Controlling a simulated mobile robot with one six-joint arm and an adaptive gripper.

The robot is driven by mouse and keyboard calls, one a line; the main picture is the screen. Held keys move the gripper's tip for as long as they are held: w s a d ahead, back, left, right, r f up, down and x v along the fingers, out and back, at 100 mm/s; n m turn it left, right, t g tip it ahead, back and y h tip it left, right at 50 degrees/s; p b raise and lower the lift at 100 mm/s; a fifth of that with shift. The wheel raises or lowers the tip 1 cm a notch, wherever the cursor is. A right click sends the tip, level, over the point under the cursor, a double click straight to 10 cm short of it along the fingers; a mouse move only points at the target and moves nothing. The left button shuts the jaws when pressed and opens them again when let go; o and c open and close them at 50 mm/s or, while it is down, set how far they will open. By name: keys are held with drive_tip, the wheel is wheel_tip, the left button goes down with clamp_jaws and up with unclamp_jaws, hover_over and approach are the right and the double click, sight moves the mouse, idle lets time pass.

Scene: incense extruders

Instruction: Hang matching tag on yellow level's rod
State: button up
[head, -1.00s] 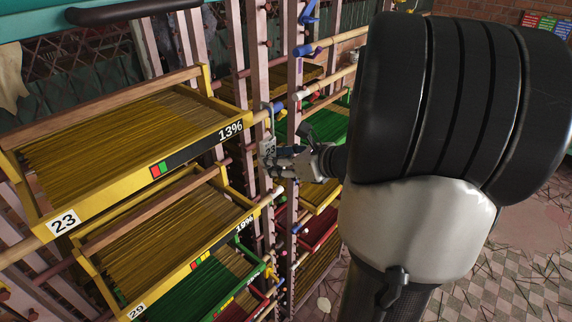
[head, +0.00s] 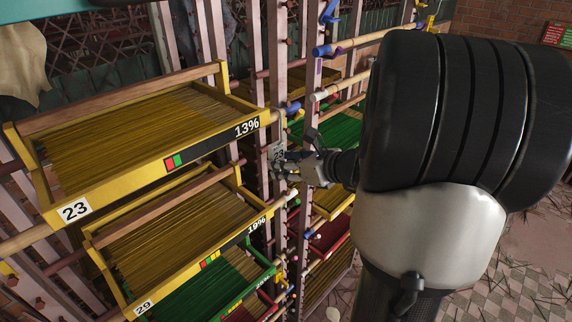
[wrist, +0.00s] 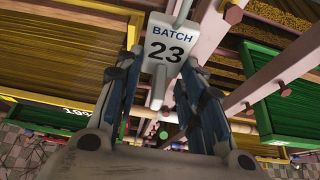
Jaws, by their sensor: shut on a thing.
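A pale tag (wrist: 165,48) reading "BATCH 23" sits between the fingers of my gripper (wrist: 163,62) in the wrist view, with a thin grey hook stem rising from its top. In the head view the tag (head: 278,152) is small, and my gripper (head: 288,160) is shut on it beside a rack post. The upper yellow tray (head: 160,172), labelled 23 and 13%, is to the left. A rod (head: 275,117) projects by this tray's right corner, above the tag. I cannot tell whether the hook touches it.
A second yellow tray (head: 205,252), labelled 29 and 19%, lies below, with a green tray (head: 225,285) under it. Pink posts (head: 306,90) and coloured rod ends such as a blue one (head: 322,51) crowd around my gripper. Open tiled floor (head: 500,270) lies at right.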

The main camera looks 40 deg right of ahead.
drive_tip(key=o, duration=1)
drive_tip(key=shift+o, duration=0.2)
drive_tip(key=o, duration=0.3)
drive_tip(key=shift+o, duration=0.2)
drive_tip(key=s, duration=0.9)
drive_tip(key=shift+d+p, duration=0.35)
